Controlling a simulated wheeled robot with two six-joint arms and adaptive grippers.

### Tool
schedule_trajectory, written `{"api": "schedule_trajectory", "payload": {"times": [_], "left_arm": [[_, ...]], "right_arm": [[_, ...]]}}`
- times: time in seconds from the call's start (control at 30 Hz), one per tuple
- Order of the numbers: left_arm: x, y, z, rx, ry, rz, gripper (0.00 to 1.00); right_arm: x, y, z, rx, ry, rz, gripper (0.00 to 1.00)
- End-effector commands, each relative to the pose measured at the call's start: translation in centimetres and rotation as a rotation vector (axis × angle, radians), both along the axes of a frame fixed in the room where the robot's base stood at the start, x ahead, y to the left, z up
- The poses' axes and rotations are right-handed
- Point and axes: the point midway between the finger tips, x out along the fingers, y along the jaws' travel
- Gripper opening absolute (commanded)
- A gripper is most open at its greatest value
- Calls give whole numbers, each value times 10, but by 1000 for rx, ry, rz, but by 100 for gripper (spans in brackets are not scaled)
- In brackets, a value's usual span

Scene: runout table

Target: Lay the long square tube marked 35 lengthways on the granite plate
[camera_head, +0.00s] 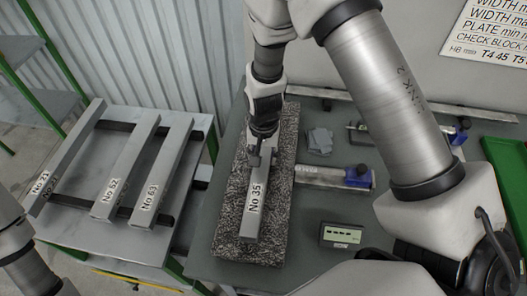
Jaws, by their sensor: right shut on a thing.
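The long square grey tube marked No 35 (253,217) is lengthways over the speckled granite plate (226,217), roughly in line with its long sides. Its near end is inside the plate's near edge. Whether its underside touches the plate cannot be told from this angle. My right gripper (262,152) points down and is shut on the tube toward its far part. The gripper and wrist hide the tube's far end. My left arm shows only at the lower left edge; its gripper is out of view.
Several marked tubes, including No 62 (119,172) and No 63 (165,168), lie on dark bars on the side table (75,232) at left. A small gauge box (341,235), a blue-ended tool (358,176) and grey blocks (320,141) sit right of the plate. A green tray (508,165) is at far right.

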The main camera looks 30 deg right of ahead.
Motion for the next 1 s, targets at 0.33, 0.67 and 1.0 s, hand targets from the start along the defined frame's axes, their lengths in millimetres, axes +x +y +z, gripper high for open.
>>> {"api": "schedule_trajectory", "payload": {"times": [0.33,0.67,1.0], "left_arm": [[0,0,-1,0,0,0,40],[0,0,-4,0,0,0,40],[0,0,-5,0,0,0,40]], "right_arm": [[0,0,-2,0,-1,0,0],[0,0,-7,0,0,0,0],[0,0,-9,0,0,0,70]]}}
